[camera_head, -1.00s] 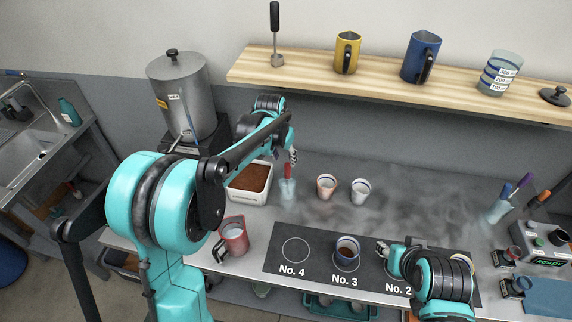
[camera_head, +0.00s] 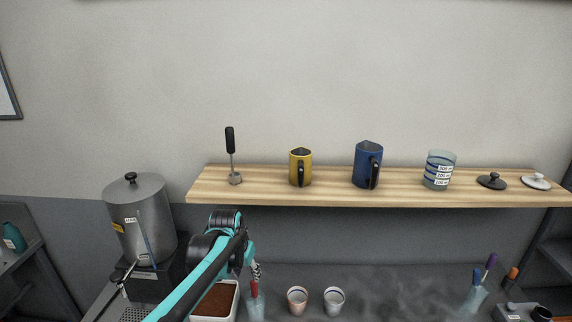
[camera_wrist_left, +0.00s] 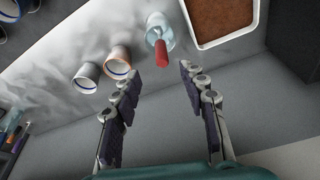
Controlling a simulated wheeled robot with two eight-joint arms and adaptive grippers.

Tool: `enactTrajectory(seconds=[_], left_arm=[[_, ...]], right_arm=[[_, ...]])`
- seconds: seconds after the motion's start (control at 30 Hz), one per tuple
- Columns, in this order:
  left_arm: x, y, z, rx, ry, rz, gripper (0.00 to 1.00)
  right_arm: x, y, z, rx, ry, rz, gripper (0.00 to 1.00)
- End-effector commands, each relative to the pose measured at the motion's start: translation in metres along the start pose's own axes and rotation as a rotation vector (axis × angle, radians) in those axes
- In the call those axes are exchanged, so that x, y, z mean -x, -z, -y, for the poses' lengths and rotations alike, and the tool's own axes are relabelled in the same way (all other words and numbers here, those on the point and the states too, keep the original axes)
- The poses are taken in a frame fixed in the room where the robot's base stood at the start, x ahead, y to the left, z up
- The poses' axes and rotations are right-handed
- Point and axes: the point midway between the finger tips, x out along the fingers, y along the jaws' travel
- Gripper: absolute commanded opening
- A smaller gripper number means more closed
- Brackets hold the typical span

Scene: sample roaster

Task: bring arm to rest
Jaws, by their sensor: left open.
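My left arm comes in from the lower left in the head view. Its gripper (camera_head: 257,271) is small there and partly hidden by the arm, over the back of the counter. In the left wrist view the left gripper (camera_wrist_left: 160,72) is open, with nothing between its fingers. Beyond the fingertips, a red-handled tool (camera_wrist_left: 161,52) stands in a clear glass (camera_wrist_left: 158,22). The glass (camera_head: 256,308) also shows below the gripper in the head view. My right gripper is out of view.
A tray of brown grounds (camera_head: 215,300) and two small cups (camera_head: 297,301) (camera_head: 334,301) stand on the counter. A steel urn (camera_head: 140,222) is at left. A wooden shelf (camera_head: 270,192) holds a yellow jug (camera_head: 300,168), a blue jug (camera_head: 367,166) and a glass beaker (camera_head: 439,171).

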Motion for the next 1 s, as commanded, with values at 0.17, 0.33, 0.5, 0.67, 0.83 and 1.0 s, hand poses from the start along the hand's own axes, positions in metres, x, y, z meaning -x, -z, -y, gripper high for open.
enactTrajectory(seconds=[0.17, 0.33, 0.5, 0.67, 0.83, 1.0], left_arm=[[0.037, -0.050, -0.005, 0.046, 0.025, -0.061, 0.43], [0.063, -0.112, -0.013, 0.097, 0.053, -0.135, 0.43], [0.069, -0.176, -0.021, 0.148, 0.076, -0.212, 0.43], [0.061, -0.227, -0.027, 0.186, 0.092, -0.273, 0.43], [0.051, -0.254, -0.030, 0.210, 0.101, -0.310, 0.43], [0.049, -0.260, -0.031, 0.215, 0.102, -0.318, 0.43]], right_arm=[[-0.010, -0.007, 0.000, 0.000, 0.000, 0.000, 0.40], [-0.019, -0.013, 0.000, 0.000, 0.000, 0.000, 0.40], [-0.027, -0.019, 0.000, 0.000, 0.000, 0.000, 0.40], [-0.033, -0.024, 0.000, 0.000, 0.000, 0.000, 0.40], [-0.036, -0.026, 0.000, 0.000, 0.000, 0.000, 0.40], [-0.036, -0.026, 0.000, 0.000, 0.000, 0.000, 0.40]])
